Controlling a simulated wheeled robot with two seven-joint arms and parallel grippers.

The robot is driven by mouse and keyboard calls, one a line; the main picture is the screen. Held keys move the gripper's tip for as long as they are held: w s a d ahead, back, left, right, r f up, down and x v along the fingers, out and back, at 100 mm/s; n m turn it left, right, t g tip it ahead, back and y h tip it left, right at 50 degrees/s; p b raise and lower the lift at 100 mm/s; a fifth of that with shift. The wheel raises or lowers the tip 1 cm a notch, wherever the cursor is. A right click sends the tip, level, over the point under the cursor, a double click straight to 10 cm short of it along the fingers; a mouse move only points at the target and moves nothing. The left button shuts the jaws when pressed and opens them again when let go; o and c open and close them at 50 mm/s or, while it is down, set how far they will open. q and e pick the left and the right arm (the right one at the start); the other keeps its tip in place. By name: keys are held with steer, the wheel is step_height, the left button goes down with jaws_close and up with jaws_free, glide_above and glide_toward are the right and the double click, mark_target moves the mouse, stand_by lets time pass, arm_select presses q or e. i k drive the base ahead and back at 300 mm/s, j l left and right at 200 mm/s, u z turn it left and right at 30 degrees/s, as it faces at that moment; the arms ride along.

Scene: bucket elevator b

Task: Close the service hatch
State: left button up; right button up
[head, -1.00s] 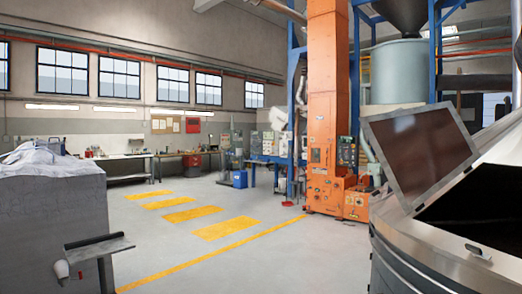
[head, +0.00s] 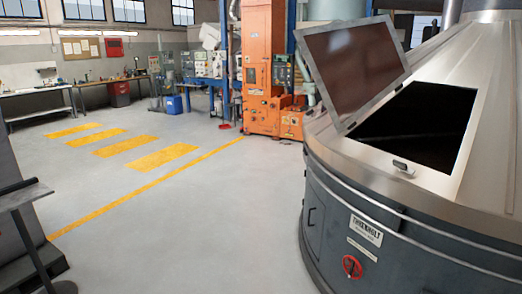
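The service hatch (head: 352,62) is a brownish panel in a metal frame. It stands open, tilted up along the left side of a dark rectangular opening (head: 418,128) in the sloping metal top of a large round machine (head: 330,185) at the right. A small latch or handle (head: 402,167) sits on the rim below the opening. The machine's dark side has a nameplate (head: 366,229) and a red round knob (head: 352,267). Neither of my grippers is in view.
An orange bucket elevator (head: 263,70) stands behind, left of the machine. Workbenches (head: 40,98) line the back wall, and a blue bin (head: 174,104) stands near them. A grey stand (head: 25,215) is at the left edge. The grey floor with yellow markings (head: 145,180) is clear between.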

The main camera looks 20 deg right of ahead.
mark_target(358, 66)
steer(key=i+z, duration=0.15)
steer(key=i, duration=0.55)
steer(key=i+z, duration=0.1)
steer(key=i, duration=0.6)
steer(key=i+z, duration=0.15)
steer(key=i, duration=0.55)
steer(key=i+j+z, duration=0.1)
steer(key=i, duration=0.6)
steer(key=j, duration=0.1)
